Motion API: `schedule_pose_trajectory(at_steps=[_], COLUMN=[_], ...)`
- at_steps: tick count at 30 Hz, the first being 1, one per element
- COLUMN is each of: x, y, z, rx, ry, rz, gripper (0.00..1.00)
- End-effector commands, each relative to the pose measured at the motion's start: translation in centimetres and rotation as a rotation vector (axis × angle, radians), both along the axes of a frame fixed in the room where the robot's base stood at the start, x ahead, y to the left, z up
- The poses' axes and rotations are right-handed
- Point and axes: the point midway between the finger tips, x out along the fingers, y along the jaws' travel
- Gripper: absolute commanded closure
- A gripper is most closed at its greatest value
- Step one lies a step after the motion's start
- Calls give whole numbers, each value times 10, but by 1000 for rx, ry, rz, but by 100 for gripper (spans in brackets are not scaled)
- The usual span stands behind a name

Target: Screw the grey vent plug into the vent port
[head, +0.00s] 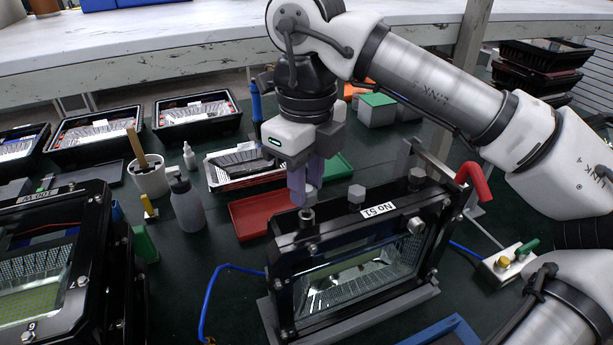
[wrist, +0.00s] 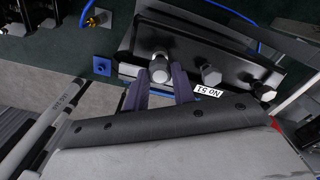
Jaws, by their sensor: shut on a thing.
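The black floodlight housing (head: 365,250) marked No 51 stands upright in a grey stand, with its glass front facing me. My gripper (head: 306,198) points down over the left end of its top edge. In the wrist view the purple-grey fingers (wrist: 158,92) are shut around the grey vent plug (wrist: 159,74), whose rounded end shows between them. A metal collar (head: 307,215) shows just below the fingertips on the housing's top, apparently at the vent port. The port opening is hidden, and I cannot tell how deep the plug sits.
Two grey hex heads (head: 356,194) (head: 417,178) stand on the same top edge, to the right. A red tray (head: 262,212) lies behind the housing. A grey bottle (head: 187,205) and another framed floodlight (head: 45,265) stand left. A red hook-shaped handle (head: 474,180) rises at the right.

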Motion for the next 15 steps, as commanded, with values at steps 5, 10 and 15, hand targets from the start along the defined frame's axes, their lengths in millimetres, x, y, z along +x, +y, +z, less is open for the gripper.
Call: schedule_pose_trajectory(at_steps=[5,10,15], x=[0,0,0], y=[0,0,0], z=[-6,-10,-14], rx=[0,0,0], ry=[0,0,0], rz=[0,0,0], gripper=[97,97,97])
